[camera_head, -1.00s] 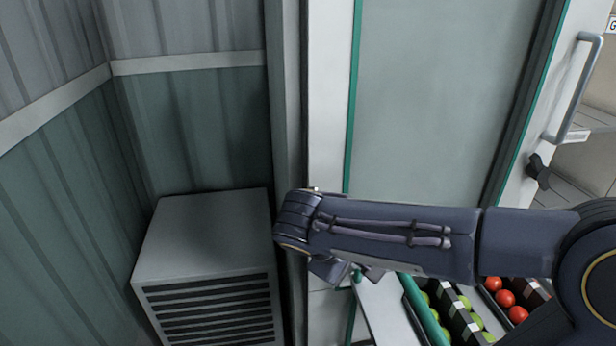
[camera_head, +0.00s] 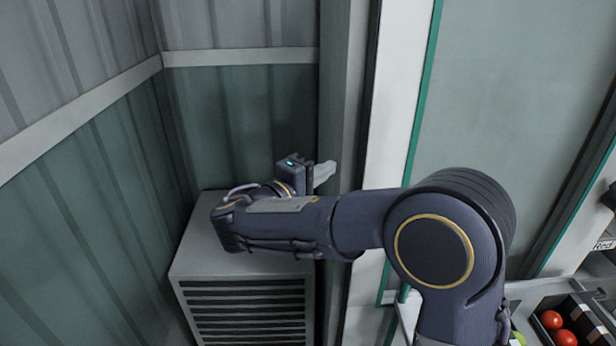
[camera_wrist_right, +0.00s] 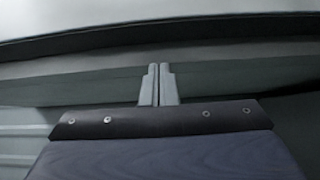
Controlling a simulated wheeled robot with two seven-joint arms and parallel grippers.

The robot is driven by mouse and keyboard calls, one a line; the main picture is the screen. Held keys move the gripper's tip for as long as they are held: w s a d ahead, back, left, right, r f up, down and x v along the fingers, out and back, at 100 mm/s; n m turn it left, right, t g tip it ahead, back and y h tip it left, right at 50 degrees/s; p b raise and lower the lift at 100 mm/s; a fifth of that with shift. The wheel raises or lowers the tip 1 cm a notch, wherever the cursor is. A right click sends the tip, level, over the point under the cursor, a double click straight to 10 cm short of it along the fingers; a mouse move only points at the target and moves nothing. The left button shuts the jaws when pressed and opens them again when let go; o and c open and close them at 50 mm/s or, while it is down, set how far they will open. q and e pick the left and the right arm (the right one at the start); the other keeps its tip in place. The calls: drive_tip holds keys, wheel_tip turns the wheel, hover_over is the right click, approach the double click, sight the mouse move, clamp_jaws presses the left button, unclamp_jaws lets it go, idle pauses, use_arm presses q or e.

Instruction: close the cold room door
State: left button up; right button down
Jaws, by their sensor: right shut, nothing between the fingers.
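The cold room door (camera_head: 397,120) stands to the right in the head view, with a pale frame, a teal strip and a large glass pane (camera_head: 510,90). Its handle is out of view. My right arm reaches left across the lower part of its frame. My right gripper (camera_head: 328,172) is shut and empty, in front of the grey post (camera_head: 345,80) beside the door. The right wrist view shows its two fingers (camera_wrist_right: 158,84) together, close to a pale edge with a dark strip; whether they touch it I cannot tell. My left gripper is not in view.
A grey box with a slatted vent (camera_head: 250,305) stands below my right forearm. Green ribbed wall panels (camera_head: 85,190) close off the left. Trays with red tomatoes (camera_head: 553,320) lie at the lower right.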

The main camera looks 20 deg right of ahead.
sight(363, 159)
drive_tip(key=d+p, duration=0.1)
drive_tip(key=d, duration=0.4)
drive_tip(key=shift+d, duration=0.35)
